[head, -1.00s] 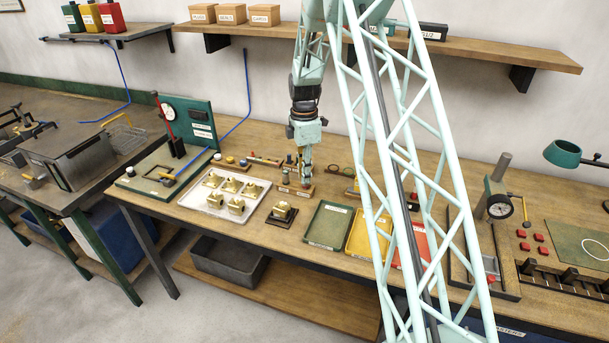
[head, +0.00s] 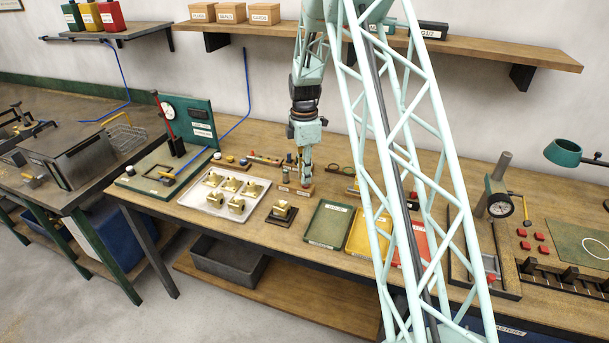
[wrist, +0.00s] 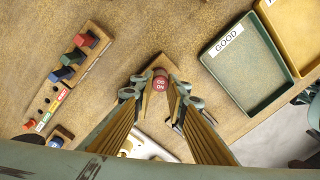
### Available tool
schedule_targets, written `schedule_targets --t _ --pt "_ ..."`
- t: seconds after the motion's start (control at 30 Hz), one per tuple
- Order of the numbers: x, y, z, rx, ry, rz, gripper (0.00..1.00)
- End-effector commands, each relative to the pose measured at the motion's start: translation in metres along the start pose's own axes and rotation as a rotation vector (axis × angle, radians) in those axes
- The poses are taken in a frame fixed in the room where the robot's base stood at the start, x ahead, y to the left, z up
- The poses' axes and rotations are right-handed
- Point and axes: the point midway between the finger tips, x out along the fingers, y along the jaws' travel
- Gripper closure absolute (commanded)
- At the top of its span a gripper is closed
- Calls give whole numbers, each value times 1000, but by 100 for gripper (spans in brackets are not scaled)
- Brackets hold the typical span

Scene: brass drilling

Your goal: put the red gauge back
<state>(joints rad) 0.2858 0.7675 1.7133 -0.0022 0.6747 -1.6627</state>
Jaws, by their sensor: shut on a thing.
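The red gauge (wrist: 160,82), with white lettering on its end, sits between the fingertips of my gripper (wrist: 158,90) in the wrist view. The fingers are shut on it. In the head view my gripper (head: 305,183) points straight down at a small wooden block (head: 292,190) on the bench. That block also shows below the gauge in the wrist view (wrist: 150,115), partly hidden by my fingers. I cannot tell whether the gauge is seated in the block or just above it.
A wooden rack (wrist: 83,68) with red, blue and green pieces lies at left in the wrist view. The green GOOD tray (head: 328,223) and yellow tray (head: 362,232) stand to the right. A white tray (head: 212,208) with brass parts is at left.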

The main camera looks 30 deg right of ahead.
Motion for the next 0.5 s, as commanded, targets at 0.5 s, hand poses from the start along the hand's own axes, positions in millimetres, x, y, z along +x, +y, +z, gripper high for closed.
schedule_targets --t 0.5 --pt "0 0 0 0 0 0 70"
